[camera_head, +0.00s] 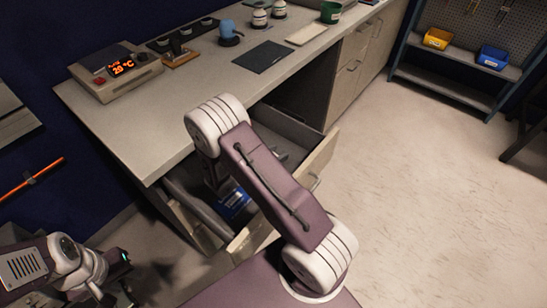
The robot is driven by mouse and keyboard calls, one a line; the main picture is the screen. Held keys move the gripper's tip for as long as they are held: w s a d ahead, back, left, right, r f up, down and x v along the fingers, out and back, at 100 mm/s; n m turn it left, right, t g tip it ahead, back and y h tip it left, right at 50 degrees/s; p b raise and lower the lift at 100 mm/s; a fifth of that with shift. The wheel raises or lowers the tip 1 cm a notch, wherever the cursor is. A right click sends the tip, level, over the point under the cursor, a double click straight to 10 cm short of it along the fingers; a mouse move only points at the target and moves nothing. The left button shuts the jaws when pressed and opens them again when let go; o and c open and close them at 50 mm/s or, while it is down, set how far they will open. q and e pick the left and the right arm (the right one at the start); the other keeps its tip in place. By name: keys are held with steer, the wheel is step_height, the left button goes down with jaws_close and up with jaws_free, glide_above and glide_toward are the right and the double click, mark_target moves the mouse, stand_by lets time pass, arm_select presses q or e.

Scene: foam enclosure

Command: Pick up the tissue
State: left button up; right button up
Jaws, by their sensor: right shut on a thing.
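A blue pack with white marks (236,204), which looks like the tissue, shows low in the open drawer space under the counter. My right arm reaches over the drawer and bends down to it. My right gripper (224,190) is mostly hidden behind my own arm and is shut at the blue pack. Its fingertips cannot be made out. My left gripper (118,280) is at the bottom left, dark and partly cut off, away from the counter. Its opening cannot be made out.
Open drawers (318,165) stick out beside my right arm. The counter (150,125) above holds a heater with a display (117,72), a blue mug (228,32), a dark mat (263,57) and a green cup (330,12). The floor (420,150) on the right is clear up to a shelf (455,85).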

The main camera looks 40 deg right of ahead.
step_height(320, 180, up, 10)
steer(key=p, duration=0.2)
steer(key=shift+p, duration=0.35)
